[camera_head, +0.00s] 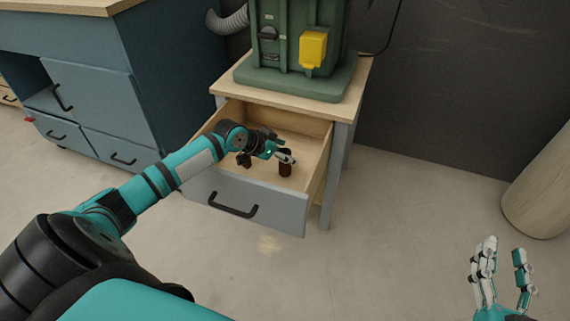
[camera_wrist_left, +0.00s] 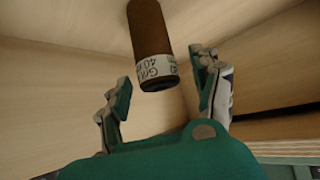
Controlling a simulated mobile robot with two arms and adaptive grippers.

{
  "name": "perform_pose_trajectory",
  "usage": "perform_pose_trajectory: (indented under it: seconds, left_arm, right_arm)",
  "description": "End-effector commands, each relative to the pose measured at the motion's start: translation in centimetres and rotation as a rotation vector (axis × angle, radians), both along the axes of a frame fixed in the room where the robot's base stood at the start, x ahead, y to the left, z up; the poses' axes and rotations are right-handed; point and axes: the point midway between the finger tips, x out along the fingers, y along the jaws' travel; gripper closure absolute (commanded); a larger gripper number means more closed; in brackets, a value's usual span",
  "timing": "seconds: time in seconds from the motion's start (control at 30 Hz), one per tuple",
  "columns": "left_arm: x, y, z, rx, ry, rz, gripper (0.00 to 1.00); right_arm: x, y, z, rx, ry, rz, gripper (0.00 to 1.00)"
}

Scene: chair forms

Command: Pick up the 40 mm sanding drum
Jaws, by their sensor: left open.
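The sanding drum is a brown cylinder (camera_head: 285,168) standing in the open drawer (camera_head: 320,165) of the small cabinet. In the left wrist view the drum (camera_wrist_left: 149,30) has a white label band with "40" readable on it. My left gripper (camera_head: 275,150) reaches into the drawer from the left, close to the drum. In the left wrist view its two fingers (camera_wrist_left: 160,88) are apart, with the drum's labelled end between or just beyond the fingertips. I cannot tell whether they touch it. My right gripper (camera_head: 503,262) is open and empty at the lower right, away from the drawer.
A dark brown object (camera_head: 244,160) lies in the drawer, partly hidden under my left gripper. A green machine (camera_head: 300,50) with a yellow box stands on the cabinet top. A blue workbench (camera_head: 160,80) is at left.

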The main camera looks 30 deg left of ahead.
Motion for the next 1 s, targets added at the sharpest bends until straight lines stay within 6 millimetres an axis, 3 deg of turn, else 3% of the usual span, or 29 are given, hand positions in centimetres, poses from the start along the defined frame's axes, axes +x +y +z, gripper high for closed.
perform_pose_trajectory:
  seconds: [0.27, 0.73, 1.0]
  left_arm:
    - [0.07, -0.03, -0.07, 0.0, 0.0, 0.0, 0.37]
    - [0.05, -0.01, -0.06, 0.0, 0.0, 0.0, 0.98]
    - [0.07, 0.0, 0.07, 0.0, -0.001, 0.001, 0.98]
  right_arm:
    - [-0.02, 0.03, 0.24, 0.004, -0.011, 0.001, 0.64]
    - [-0.03, 0.02, 0.22, 0.003, -0.011, 0.0, 0.64]
    - [-0.02, 0.02, 0.24, 0.003, -0.008, 0.0, 0.64]
